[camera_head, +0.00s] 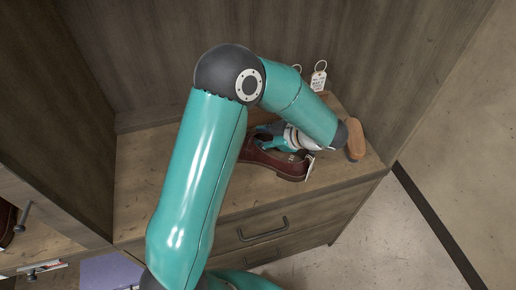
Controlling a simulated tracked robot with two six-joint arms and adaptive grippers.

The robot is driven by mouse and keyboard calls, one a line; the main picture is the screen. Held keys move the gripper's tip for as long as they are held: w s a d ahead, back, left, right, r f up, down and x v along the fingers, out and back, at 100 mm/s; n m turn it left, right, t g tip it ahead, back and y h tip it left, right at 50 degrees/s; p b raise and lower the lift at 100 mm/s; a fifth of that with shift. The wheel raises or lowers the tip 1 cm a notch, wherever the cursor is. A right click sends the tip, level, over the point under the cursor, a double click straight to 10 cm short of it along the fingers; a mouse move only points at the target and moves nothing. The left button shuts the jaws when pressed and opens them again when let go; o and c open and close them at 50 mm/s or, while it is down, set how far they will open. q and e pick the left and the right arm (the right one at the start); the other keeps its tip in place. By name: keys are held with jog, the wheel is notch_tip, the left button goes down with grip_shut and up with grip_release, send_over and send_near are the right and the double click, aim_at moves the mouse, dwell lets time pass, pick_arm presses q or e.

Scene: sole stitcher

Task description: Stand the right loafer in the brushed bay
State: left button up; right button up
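A dark reddish-brown loafer (289,171) sits on the wooden bench top, with a pale tag (309,166) at its right end. My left arm arches over the bench from the lower left. My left gripper (266,136) reaches down at the loafer's upper side, partly behind my own arm. I cannot tell whether its fingers are closed on the shoe or only beside it. A tan-brown oval piece (356,140), possibly a brush, is right of my wrist. My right gripper is not in view. I cannot make out the bay's edges behind the arm.
White tags (318,76) stand at the back of the bench (147,170). Wooden panels close it in behind and right. Drawers with a handle (263,229) are below. Part of another dark red shoe (6,219) shows at the left edge. The bench's left part is clear.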

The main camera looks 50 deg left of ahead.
pick_arm(q)
grip_shut()
jog(key=shift+r, duration=0.15)
